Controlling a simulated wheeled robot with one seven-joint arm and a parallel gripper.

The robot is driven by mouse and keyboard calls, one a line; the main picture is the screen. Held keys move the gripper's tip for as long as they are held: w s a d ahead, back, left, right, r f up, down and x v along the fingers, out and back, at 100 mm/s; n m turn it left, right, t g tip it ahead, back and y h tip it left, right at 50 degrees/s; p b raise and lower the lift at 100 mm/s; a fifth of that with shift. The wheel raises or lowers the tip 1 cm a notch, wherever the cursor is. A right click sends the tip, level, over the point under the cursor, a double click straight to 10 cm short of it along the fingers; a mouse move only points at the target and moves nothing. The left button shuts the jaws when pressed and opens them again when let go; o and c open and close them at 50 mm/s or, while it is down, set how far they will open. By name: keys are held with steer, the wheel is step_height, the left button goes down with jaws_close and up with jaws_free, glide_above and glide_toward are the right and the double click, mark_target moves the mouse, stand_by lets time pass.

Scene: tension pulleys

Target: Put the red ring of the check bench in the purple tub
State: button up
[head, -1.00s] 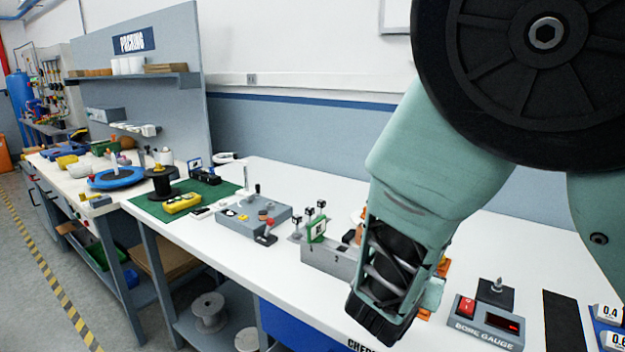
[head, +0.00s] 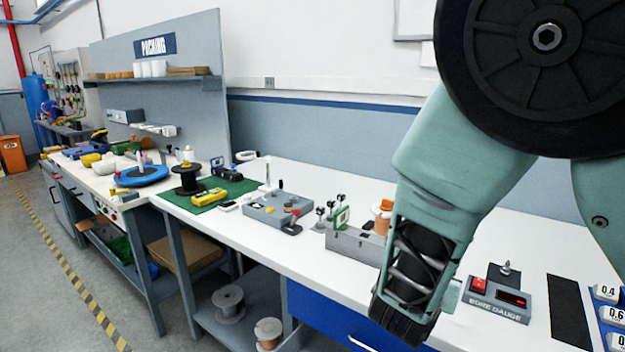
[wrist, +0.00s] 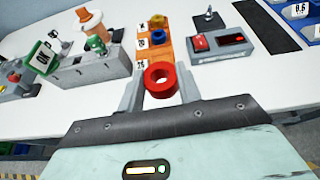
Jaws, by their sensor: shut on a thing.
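The red ring (wrist: 160,82) is in the wrist view, between the two grey fingers of my gripper (wrist: 159,90), which are shut on it. It is held over the front part of the white check bench (wrist: 225,85). In the head view my arm hangs over the bench's front edge at the right, and the ring and the fingertips are hidden there. I cannot make out a purple tub in either view.
An orange strip (wrist: 153,55) with a blue and a yellow ring lies behind my gripper. The bore gauge (head: 497,299) is to its right, and a grey fixture (head: 355,246) to its left. Further left are a grey box (head: 275,208) and a green mat (head: 232,187).

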steer(key=d+f+n+y, duration=0.1)
steer(key=d+f, duration=0.1)
steer(key=d, duration=0.1)
steer(key=d+f+n+t+y, duration=0.1)
steer(key=d, duration=0.2)
steer(key=d+f+n+y, duration=0.1)
steer(key=d+f, duration=0.1)
steer(key=d, duration=0.1)
steer(key=shift+w+d+f, duration=0.35)
steer(key=shift+w+d, duration=0.05)
steer(key=shift+s+f+n+t+y, duration=0.15)
steer(key=shift+f+n+t+y, duration=0.15)
steer(key=shift+y, duration=0.1)
